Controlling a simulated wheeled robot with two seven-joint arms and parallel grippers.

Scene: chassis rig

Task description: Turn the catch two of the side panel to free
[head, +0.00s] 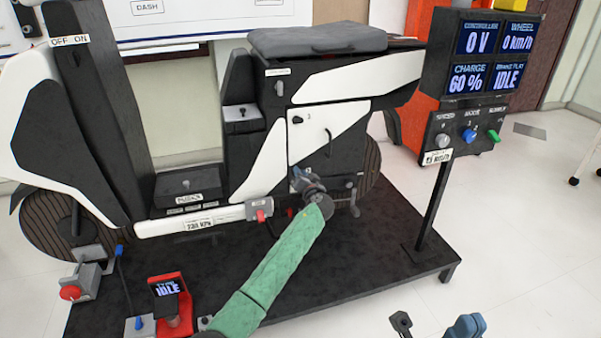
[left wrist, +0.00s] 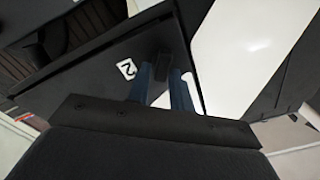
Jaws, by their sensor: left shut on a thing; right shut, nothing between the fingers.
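The side panel (head: 340,122), partly white and partly black, is on the flank of the scooter, below the seat. Its upper catch (head: 297,120) is a small dark knob. My left gripper (head: 301,178) is at the panel's lower left corner and covers the catch there in the head view. In the left wrist view its two blue fingers (left wrist: 161,80) are shut on a black catch (left wrist: 162,64), beside a white label "2" (left wrist: 126,69). My right gripper (head: 467,326) is only partly in view at the bottom edge, shut and empty, away from the scooter.
The scooter stands on a dark platform (head: 380,265). A display post (head: 436,200) with a knob box (head: 465,135) rises at right. A red idle display (head: 172,305) and a grey clamp with a red knob (head: 85,280) are at front left.

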